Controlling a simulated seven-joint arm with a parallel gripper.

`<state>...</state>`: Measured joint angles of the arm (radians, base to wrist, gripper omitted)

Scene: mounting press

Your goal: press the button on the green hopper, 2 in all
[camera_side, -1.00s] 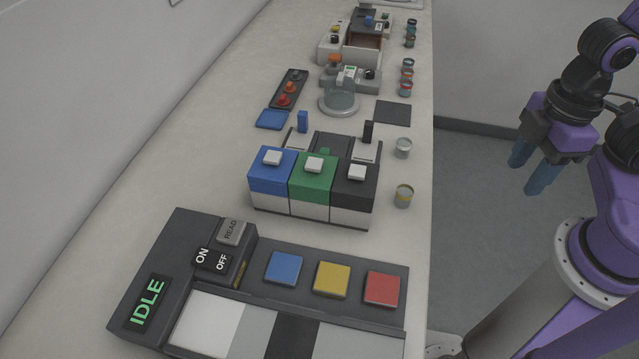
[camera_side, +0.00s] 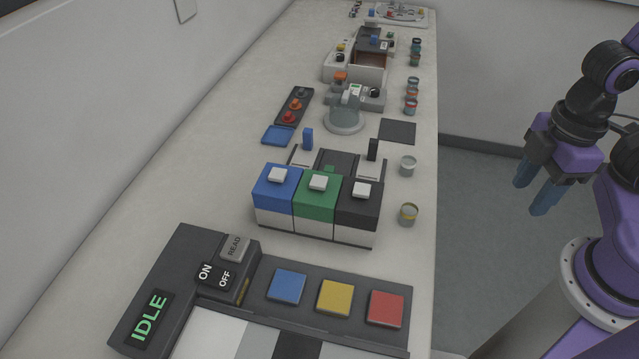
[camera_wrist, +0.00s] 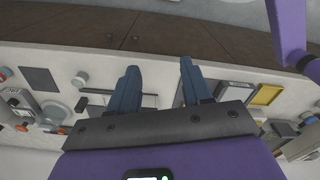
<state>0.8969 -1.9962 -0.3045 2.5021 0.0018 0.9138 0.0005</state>
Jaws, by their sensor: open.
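The green hopper (camera_side: 317,206) stands between a blue hopper (camera_side: 274,198) and a black hopper (camera_side: 358,215) on the bench in the side view. Each has a white lower part. A pale square button (camera_side: 318,183) sits on top of the green hopper. My gripper (camera_side: 532,197) is open and empty, well to the right of the bench edge, over the floor. Its blue fingers also show in the wrist view (camera_wrist: 158,68), spread apart with nothing between them. I cannot make out the green hopper in the wrist view.
A control panel (camera_side: 172,268) reading IDLE, with coloured pads, lies in front of the hoppers. Small cups (camera_side: 408,214) stand near the right bench edge.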

